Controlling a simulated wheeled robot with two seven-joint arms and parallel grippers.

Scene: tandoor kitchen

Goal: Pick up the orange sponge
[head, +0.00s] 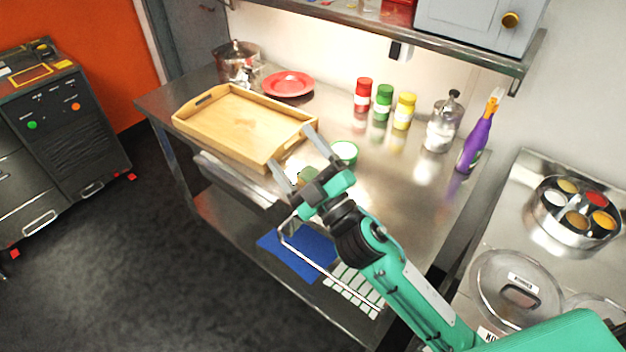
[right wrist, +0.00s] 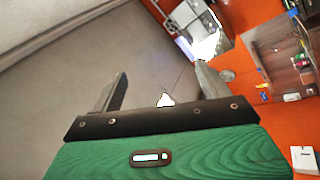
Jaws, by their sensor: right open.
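I cannot make out an orange sponge for sure in either view. My right gripper (head: 291,152) is open, with its two grey fingers spread apart above the front edge of the steel table (head: 398,207). Nothing shows between its fingers. A small olive-coloured patch (head: 308,173) shows just by the gripper's palm, partly hidden; I cannot tell what it is. In the right wrist view the open fingers (right wrist: 158,90) also show with nothing gripped between them. My left gripper is not in view.
A wooden tray (head: 187,127) and red plate (head: 288,84) lie left of the gripper. A green bowl (head: 345,152) is close right of it. Shakers, a steel dispenser (head: 441,128) and purple spray bottle (head: 477,142) stand at the back. The table's front right is clear.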

